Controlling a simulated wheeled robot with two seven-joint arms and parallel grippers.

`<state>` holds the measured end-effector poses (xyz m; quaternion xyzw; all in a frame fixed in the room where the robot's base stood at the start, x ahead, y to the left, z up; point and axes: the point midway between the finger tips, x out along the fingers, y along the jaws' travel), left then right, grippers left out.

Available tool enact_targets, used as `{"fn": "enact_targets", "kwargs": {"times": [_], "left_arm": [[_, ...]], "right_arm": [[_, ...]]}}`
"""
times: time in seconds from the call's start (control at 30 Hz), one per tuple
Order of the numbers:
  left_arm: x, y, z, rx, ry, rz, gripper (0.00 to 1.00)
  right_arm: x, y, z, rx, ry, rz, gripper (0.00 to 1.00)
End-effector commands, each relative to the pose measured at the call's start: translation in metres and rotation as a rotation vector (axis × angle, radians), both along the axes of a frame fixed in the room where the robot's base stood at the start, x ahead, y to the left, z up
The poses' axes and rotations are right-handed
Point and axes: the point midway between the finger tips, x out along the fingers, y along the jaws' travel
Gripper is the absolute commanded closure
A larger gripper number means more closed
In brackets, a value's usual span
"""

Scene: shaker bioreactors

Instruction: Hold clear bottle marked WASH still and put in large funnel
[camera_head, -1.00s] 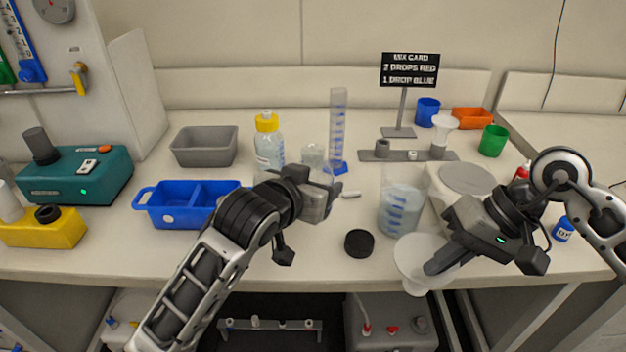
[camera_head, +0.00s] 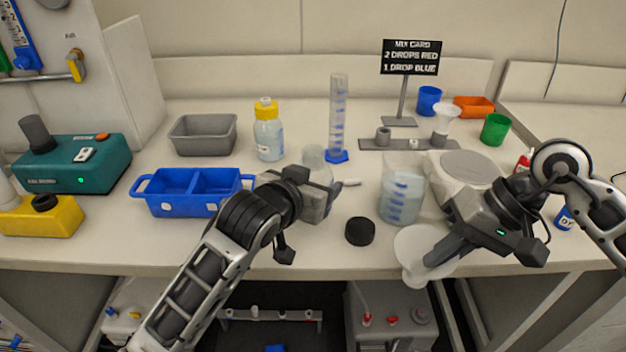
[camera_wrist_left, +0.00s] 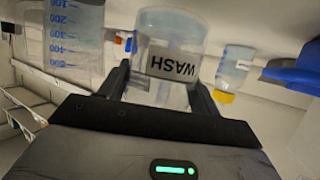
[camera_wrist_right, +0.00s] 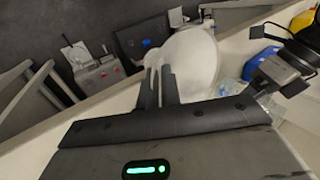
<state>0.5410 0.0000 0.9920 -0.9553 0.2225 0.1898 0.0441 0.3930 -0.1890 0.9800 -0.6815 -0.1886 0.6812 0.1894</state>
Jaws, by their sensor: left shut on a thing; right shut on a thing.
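The clear bottle marked WASH (camera_head: 314,158) stands upright on the bench, partly hidden behind my left gripper (camera_head: 326,190). In the left wrist view the fingers (camera_wrist_left: 160,92) are shut on either side of the bottle, and its WASH label (camera_wrist_left: 173,62) appears upside down. The large, pale translucent funnel (camera_head: 412,243) is tilted near the bench's front edge. My right gripper (camera_head: 437,254) is shut on it. In the right wrist view the funnel's wide cone (camera_wrist_right: 195,58) lies just beyond the fingertips (camera_wrist_right: 158,78).
A graduated beaker (camera_head: 402,197) stands between the bottle and my right arm. A black cap (camera_head: 360,231) lies in front of it. A measuring cylinder (camera_head: 338,125), yellow-capped bottle (camera_head: 268,136) and blue divided tray (camera_head: 190,199) stand behind or left of my left gripper.

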Motion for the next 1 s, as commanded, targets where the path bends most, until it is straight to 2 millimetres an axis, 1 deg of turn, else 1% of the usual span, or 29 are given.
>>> {"fn": "enact_targets", "kwargs": {"times": [0.8, 1.0], "left_arm": [[0.000, 0.000, -0.025, -0.001, -0.002, 0.000, 0.67], [0.000, 0.000, -0.027, -0.001, -0.002, 0.000, 0.67]], "right_arm": [[0.000, 0.000, -0.012, 0.000, 0.000, 0.000, 1.00], [0.000, 0.000, -0.012, 0.000, 0.000, 0.000, 1.00]]}}
